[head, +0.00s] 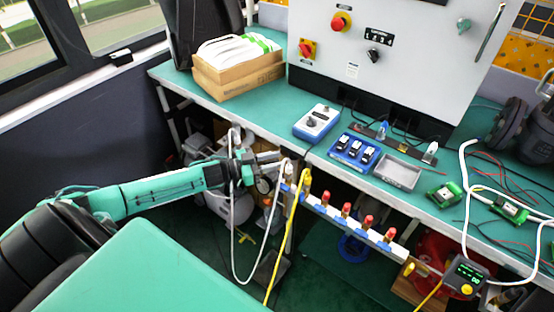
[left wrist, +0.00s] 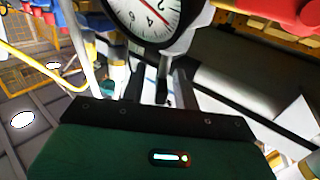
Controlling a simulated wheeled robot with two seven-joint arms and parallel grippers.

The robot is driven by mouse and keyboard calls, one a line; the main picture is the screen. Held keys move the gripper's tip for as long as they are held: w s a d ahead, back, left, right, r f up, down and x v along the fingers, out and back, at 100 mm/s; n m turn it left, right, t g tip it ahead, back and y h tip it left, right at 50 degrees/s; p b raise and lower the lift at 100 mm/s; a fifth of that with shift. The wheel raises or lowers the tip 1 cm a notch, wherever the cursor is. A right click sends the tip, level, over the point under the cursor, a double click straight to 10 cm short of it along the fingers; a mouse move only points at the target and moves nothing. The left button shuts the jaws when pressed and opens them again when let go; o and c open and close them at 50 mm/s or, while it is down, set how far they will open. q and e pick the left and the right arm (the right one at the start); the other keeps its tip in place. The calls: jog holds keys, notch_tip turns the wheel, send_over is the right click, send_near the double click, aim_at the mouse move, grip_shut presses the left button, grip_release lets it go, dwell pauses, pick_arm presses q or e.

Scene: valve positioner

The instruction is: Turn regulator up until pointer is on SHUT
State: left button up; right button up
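A round white gauge (left wrist: 150,12) with black numbers and a red needle shows at the top of the left wrist view, partly cut off. In the head view the gauge (head: 264,185) hangs below the bench's front edge, just under my left gripper. My left gripper (head: 268,159) is at that edge, beside the white hose. In the left wrist view its two fingers (left wrist: 157,88) stand apart, with a thin dark part visible between them. I cannot make out the regulator's knob clearly. A dark device with a small screen and yellow knob (head: 467,276) is at lower right. No SHUT mark is readable. My right gripper is out of view.
A white rail with red-topped fittings (head: 346,210) runs along the bench front. White and yellow hoses (head: 289,235) hang close to my left gripper. The green bench (head: 270,108) carries a cardboard box (head: 238,78), a blue-white meter (head: 316,122) and a grey tray (head: 397,172).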

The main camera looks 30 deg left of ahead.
pick_arm(q)
jog(key=shift+w+d, duration=0.4)
jog(key=shift+w, duration=0.05)
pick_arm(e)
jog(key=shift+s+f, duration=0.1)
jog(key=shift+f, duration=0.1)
pick_arm(q)
grip_shut()
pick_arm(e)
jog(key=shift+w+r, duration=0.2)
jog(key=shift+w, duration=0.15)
pick_arm(q)
jog(key=shift+f+m+g+h+b, duration=0.1)
jog(key=shift+m+g+h+b, duration=0.65)
jog(key=shift+m+g+h, duration=0.25)
jog(key=shift+s+d+m+g+h, duration=0.1)
jog(key=shift+s+m+g+h, duration=0.1)
jog(key=shift+m+g+h, duration=0.3)
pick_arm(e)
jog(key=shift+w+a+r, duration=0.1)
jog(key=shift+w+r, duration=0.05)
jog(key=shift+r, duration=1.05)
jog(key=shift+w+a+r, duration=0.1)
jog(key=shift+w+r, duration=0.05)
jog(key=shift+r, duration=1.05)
